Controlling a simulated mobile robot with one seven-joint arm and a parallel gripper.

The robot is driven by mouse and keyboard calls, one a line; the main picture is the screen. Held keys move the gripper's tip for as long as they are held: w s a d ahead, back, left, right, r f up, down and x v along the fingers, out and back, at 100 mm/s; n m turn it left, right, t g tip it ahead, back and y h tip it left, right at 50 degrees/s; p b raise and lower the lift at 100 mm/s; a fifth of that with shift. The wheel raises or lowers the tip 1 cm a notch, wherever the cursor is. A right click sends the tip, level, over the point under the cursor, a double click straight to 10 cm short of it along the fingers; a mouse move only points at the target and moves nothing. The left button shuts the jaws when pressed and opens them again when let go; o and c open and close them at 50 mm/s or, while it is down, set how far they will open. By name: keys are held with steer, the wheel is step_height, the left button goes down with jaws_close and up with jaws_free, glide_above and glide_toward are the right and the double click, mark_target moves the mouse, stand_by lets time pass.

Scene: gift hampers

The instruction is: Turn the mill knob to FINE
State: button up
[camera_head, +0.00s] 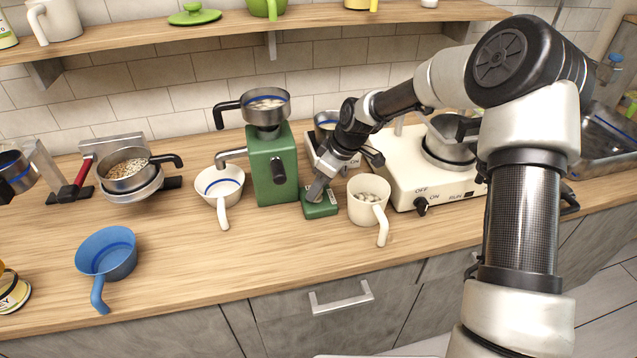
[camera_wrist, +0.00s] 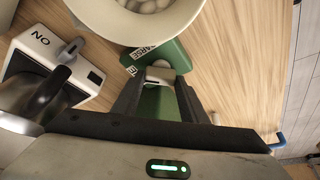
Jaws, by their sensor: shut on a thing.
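The green mill (camera_head: 273,165) stands upright on the counter, with a pan of pale pieces on top and a dark knob on its front. A small green box (camera_head: 320,209) sits just right of its base. In the wrist view this box (camera_wrist: 165,55) carries a white label, partly cut off, that reads "ARSE". My gripper (camera_head: 317,190) reaches down onto the box. In the wrist view my gripper (camera_wrist: 159,88) is shut on a pale grey knob (camera_wrist: 160,75) between its two dark fingers. The FINE mark and the knob's exact pointing are not readable.
A cream cup of pale pieces (camera_head: 366,209) stands close right of the box. A white cup (camera_head: 219,186) is left of the mill. A white appliance (camera_head: 405,170) with OFF and ON marks stands behind right. A blue cup (camera_head: 106,252) is at front left. The front counter is clear.

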steer(key=n+g, duration=0.1)
steer(key=n, duration=0.3)
steer(key=shift+w+n+g, duration=0.15)
steer(key=shift+n+g, duration=0.15)
steer(key=shift+g, duration=0.1)
steer(key=shift+w+n+g, duration=0.1)
steer(key=shift+n+g, duration=0.6)
steer(key=shift+n, duration=1.1)
steer(key=o, duration=1)
steer(key=shift+o, duration=0.2)
steer(key=v, duration=1.7)
steer(key=shift+d+r, duration=0.15)
steer(key=shift+d, duration=0.05)
